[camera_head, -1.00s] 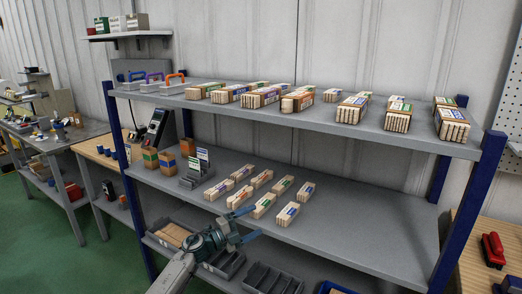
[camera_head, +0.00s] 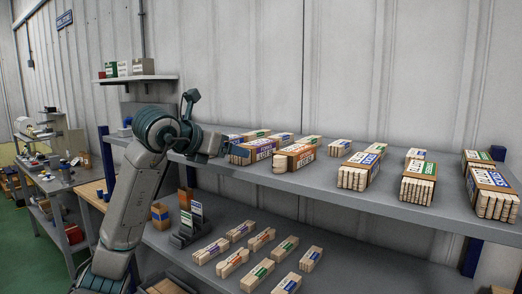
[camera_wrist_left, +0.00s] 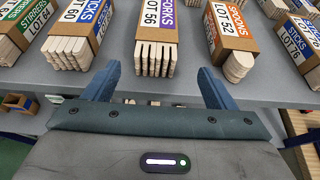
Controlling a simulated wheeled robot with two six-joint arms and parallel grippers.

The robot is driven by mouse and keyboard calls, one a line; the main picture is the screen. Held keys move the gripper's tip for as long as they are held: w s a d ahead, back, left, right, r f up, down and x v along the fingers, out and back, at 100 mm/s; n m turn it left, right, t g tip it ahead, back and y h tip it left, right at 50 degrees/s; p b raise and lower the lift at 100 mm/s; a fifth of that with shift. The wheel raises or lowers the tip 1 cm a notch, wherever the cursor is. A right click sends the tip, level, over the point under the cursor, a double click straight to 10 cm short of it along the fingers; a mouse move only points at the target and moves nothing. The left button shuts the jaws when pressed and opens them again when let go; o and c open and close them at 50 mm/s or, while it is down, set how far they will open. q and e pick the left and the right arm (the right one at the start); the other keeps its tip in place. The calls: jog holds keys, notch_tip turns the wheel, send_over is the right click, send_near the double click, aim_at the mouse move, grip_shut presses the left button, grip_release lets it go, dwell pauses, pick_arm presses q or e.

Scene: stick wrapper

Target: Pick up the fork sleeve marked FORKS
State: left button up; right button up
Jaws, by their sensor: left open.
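The fork sleeve (camera_head: 262,149) is a brown band with a purple-marked label around pale wooden forks. It lies on the upper shelf, left of the orange-marked spoons bundle. In the left wrist view the fork sleeve (camera_wrist_left: 157,18) is top centre, its label partly cut off to "ORKS LOT 56", with tines facing me. My left gripper (camera_head: 202,122) is open and empty at upper-shelf height, to the left of the sleeve in the head view. In the wrist view its fingertips (camera_wrist_left: 158,85) stand apart on either side of the sleeve's line, short of the tines. My right gripper is not in view.
A sticks bundle (camera_wrist_left: 80,32) lies left of the forks and a spoons bundle (camera_wrist_left: 231,40) right, with narrow gaps between. More bundles line the upper shelf (camera_head: 330,183). Several bundles lie on the lower shelf (camera_head: 345,262). A blue post (camera_head: 470,257) stands at the right.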

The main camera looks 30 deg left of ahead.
aim_at(255, 151)
pick_arm(q)
jog(key=p+x, duration=0.1)
jog(key=x, duration=0.2)
jog(key=p+x, duration=0.2)
jog(key=x, duration=0.1)
jog(key=shift+a, duration=0.25)
jog(key=shift+w+f, duration=0.25)
jog(key=shift+w, duration=0.05)
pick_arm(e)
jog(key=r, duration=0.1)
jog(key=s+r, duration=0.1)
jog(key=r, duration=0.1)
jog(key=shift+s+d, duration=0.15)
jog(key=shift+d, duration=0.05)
pick_arm(q)
jog(key=c, duration=1.1)
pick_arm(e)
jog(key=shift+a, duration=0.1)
